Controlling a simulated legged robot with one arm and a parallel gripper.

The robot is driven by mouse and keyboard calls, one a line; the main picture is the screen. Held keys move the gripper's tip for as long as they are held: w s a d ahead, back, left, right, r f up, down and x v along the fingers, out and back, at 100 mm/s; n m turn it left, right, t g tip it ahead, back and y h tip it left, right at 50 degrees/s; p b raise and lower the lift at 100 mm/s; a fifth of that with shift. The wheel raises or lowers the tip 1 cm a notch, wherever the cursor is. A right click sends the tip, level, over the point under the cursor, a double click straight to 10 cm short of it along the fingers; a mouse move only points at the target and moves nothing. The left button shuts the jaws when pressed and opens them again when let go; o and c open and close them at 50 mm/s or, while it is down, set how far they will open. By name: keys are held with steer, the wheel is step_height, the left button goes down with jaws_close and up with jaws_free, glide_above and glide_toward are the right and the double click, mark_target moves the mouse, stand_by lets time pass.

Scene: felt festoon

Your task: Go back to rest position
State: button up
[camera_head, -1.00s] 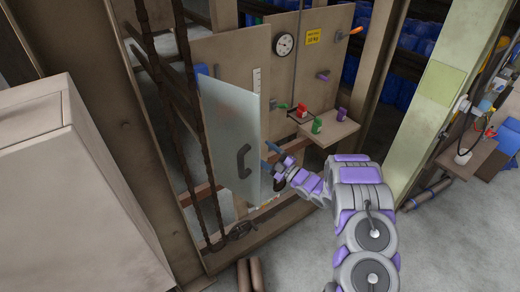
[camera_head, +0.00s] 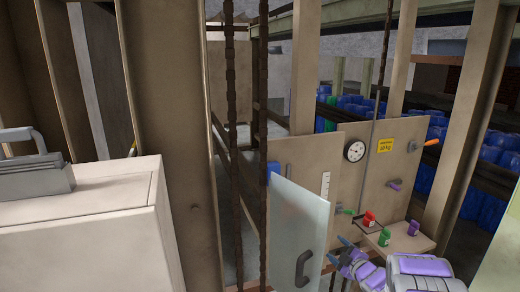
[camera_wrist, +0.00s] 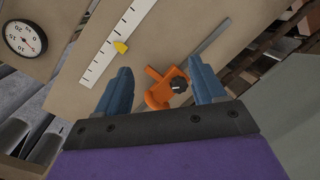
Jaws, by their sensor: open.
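My gripper (camera_head: 343,254) is at the lower right of the head view, just right of the frosted glass door (camera_head: 298,225) with its dark handle (camera_head: 305,264). In the wrist view my gripper (camera_wrist: 160,70) shows two blue fingers spread apart with nothing held. An orange clamp-like part (camera_wrist: 158,97) with a black knob (camera_wrist: 178,85) lies beyond and between the fingers, apart from them as far as I can tell. Most of my arm is cut off by the bottom edge of the head view.
The panel behind carries a round gauge (camera_head: 354,151), a yellow sign (camera_head: 386,145) and a white scale (camera_head: 325,186). A small shelf (camera_head: 405,240) holds a red block (camera_head: 369,218) and a green block (camera_head: 384,238). Hanging chains (camera_head: 231,130) and a large pale box (camera_head: 80,225) stand left.

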steer(key=s+d+r+m+g+h+b, duration=0.1)
steer(key=s+d+r+m+g+h, duration=0.2)
steer(key=s, duration=0.4)
steer(key=s+r+m+g+h+b, duration=0.1)
steer(key=s+r+m+g+h, duration=0.4)
steer(key=s, duration=0.3)
steer(key=s+a+m+g+y, duration=0.1)
steer(key=s+a, duration=0.5)
steer(key=s, duration=0.7)
steer(key=s+a+m+g+y+b, duration=0.1)
steer(key=s+a+m+g, duration=0.2)
steer(key=s, duration=1.1)
steer(key=s+a+m+g+y, duration=0.1)
steer(key=s+a+g, duration=0.4)
steer(key=s, duration=0.9)
steer(key=a+r+m, duration=0.1)
steer(key=a, duration=0.2)
steer(key=shift+a, duration=0.3)
steer(key=shift+c, duration=0.2)
